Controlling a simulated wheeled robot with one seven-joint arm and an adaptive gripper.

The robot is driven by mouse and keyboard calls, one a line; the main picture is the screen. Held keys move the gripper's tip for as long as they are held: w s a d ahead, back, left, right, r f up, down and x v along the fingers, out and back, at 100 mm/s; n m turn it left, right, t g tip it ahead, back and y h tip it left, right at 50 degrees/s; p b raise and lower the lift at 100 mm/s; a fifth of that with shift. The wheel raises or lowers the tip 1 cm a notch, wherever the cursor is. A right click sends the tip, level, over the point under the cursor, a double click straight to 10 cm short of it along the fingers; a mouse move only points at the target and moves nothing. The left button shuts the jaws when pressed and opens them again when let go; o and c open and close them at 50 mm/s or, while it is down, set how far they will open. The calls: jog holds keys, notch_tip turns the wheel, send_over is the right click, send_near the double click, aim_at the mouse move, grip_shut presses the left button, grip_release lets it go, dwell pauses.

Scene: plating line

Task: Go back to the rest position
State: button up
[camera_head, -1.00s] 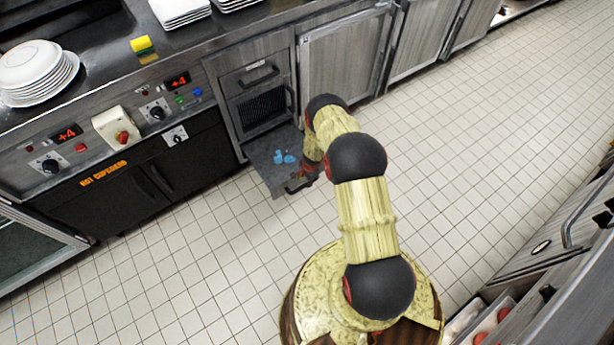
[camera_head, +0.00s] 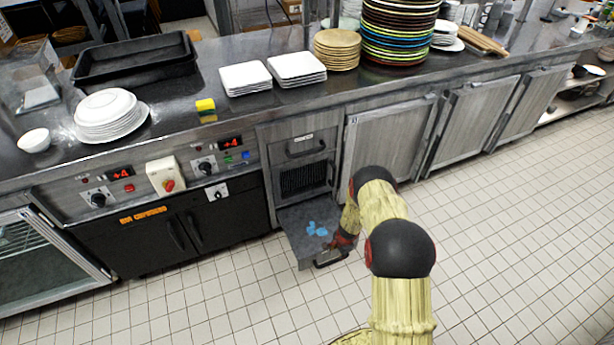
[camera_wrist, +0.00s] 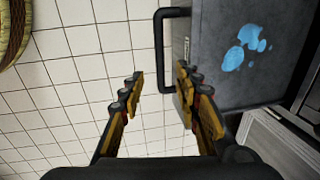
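My gripper (camera_wrist: 159,76) is open, its two yellow-and-black fingers spread apart with nothing held between them. In the wrist view the dark bar handle (camera_wrist: 160,48) of a pulled-out drawer lies just past the fingertips, nearer the right finger; I cannot tell whether they touch. The drawer (camera_head: 292,238) stands open low in the counter front, with light blue patches (camera_head: 316,229) on its grey surface. In the head view my gripper (camera_head: 338,246) is small and low beside the drawer's front right corner, and its fingers are hard to make out there.
Tiled floor (camera_head: 520,230) is clear at right.

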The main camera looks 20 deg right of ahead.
jog(key=s+a+n+g+y, duration=0.2)
jog(key=s+a+n, duration=0.1)
jog(key=s+a, duration=0.35)
jog(key=s+a+r+n+g, duration=0.1)
jog(key=s+a+r+n, duration=0.15)
jog(key=r, duration=1.05)
jog(key=s+a+r+n, duration=0.2)
jog(key=r+n, duration=0.1)
jog(key=r, duration=0.9)
jog(key=s+a+r+n+g, duration=0.1)
jog(key=s+a+r+n, duration=0.15)
jog(key=r, duration=1.05)
jog(key=s+a+r+n+t, duration=0.2)
jog(key=s+r, duration=0.3)
jog(key=r, duration=0.6)
jog(key=s+a+r+n+t+h+p, duration=0.1)
jog(key=s+r, duration=0.4)
jog(key=r, duration=0.6)
jog(key=s+a+r+n+t+h, duration=0.1)
jog(key=s+a+r+n+t, duration=0.2)
jog(key=r, duration=0.9)
jog(key=shift+s+n+t+p, duration=0.4)
jog(key=shift+s+t, duration=0.3)
jog(key=shift+s, duration=0.4)
